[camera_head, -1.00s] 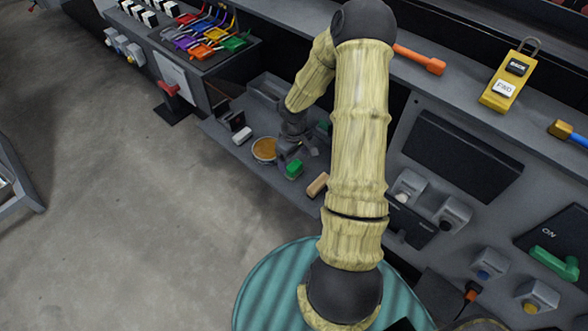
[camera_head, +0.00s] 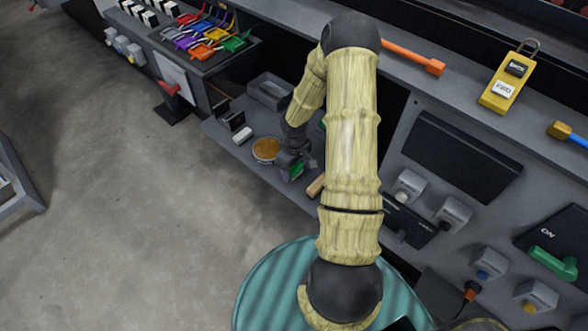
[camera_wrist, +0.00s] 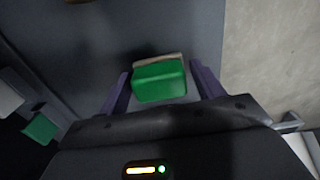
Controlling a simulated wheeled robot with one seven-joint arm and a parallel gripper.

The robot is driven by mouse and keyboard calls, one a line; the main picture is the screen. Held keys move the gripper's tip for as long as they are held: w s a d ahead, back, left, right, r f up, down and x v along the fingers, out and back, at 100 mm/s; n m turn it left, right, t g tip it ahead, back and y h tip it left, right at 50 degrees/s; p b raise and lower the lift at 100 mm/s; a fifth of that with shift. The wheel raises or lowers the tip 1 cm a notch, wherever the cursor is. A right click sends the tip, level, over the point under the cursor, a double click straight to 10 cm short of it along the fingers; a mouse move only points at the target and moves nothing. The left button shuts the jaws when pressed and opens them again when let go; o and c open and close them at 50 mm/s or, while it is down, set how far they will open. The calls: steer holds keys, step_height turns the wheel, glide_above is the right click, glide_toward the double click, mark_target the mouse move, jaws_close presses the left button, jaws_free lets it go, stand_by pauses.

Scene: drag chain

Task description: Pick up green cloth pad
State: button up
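The green cloth pad (camera_wrist: 158,82) is a small block with a pale tan layer along its far side, lying on the grey shelf. In the wrist view it sits between the two purple fingers of my gripper (camera_wrist: 162,88), which are spread with a gap on each side of it. In the head view my gripper (camera_head: 291,164) is low over the shelf at the pad (camera_head: 293,173), and partly covers it.
A round tin with orange-brown content (camera_head: 266,149) stands just left of my gripper, with a white block (camera_head: 243,135) beyond it. A tan block (camera_head: 316,185) lies to the right, partly behind my arm. A grey tray (camera_head: 271,91) is behind. Another green item (camera_wrist: 40,129) shows at left in the wrist view.

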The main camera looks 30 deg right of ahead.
steer(key=c, duration=0.7)
step_height(320, 180, up, 10)
steer(key=shift+r, duration=0.1)
steer(key=shift+o, duration=0.7)
